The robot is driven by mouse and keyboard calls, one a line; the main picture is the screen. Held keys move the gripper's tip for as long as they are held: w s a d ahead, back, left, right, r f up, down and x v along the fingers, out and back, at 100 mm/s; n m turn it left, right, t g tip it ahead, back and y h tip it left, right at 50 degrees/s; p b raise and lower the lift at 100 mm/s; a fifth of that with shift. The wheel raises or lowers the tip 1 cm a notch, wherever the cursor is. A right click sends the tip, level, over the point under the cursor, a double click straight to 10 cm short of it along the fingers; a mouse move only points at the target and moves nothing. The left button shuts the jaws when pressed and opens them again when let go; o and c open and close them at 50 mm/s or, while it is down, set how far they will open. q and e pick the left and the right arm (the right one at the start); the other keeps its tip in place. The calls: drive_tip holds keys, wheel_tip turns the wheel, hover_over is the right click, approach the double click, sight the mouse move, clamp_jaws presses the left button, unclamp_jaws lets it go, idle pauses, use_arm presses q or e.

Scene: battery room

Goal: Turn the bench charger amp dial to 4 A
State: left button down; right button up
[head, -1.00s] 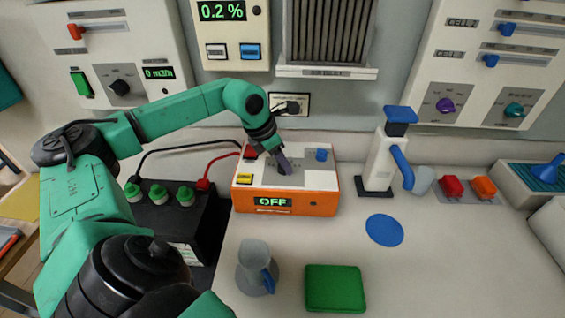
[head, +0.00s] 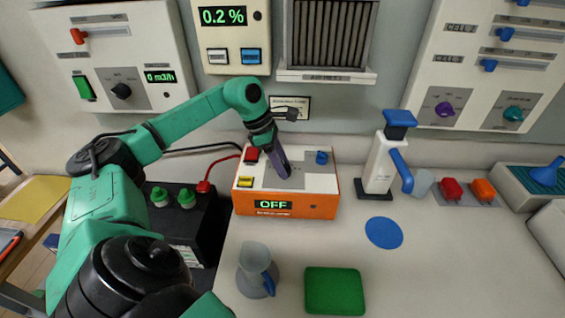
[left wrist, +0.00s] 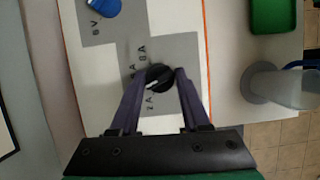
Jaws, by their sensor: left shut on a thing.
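The bench charger (head: 322,205) is an orange box with a white top, and its front display reads OFF. Its black amp dial (left wrist: 160,77) shows in the left wrist view on a grey panel with amp labels. The dial's white mark points to the lower left, near the "2 A" label. My left gripper (head: 283,172) reaches down onto the charger top. In the left wrist view its two fingers (left wrist: 157,82) are shut on the dial, one on each side. In the head view the gripper hides the dial. My right gripper is not in view.
A blue knob (head: 321,157) and red (head: 251,155) and yellow (head: 245,182) parts sit on the charger top. A black battery (head: 205,222) stands to its left, a pump-like stand (head: 382,165) to its right. A jug (head: 254,270) and green tray (head: 335,290) lie in front.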

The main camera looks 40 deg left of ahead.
use_arm(q)
drive_tip(key=shift+r, duration=0.1)
idle(0.3)
drive_tip(key=shift+c, duration=1.9)
unclamp_jaws()
drive_tip(key=v, duration=1.4)
drive_tip(key=shift+a+r, duration=0.2)
